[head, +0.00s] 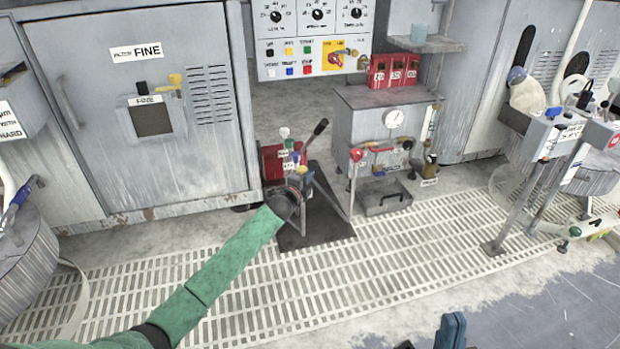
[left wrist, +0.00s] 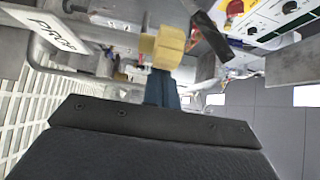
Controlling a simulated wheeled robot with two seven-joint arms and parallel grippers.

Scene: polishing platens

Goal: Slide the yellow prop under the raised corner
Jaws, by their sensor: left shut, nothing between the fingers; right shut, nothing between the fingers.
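My left gripper (head: 303,181) is at the end of the green-sleeved arm, at a small red machine (head: 272,163) on a dark plate. In the left wrist view its blue fingers (left wrist: 162,88) are shut. A yellow block (left wrist: 164,47), which looks like the prop, sits right at the fingertips, in front of them rather than between them. Whether they touch is unclear. A small part of my right gripper (head: 451,330) shows at the bottom edge of the head view, shut and away from everything. I cannot make out the raised corner in either view.
A plate marked PROP (left wrist: 55,31) is at the left of the wrist view. A black lever (head: 315,132) rises beside my left gripper. The slatted floor (head: 430,240) in front is clear.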

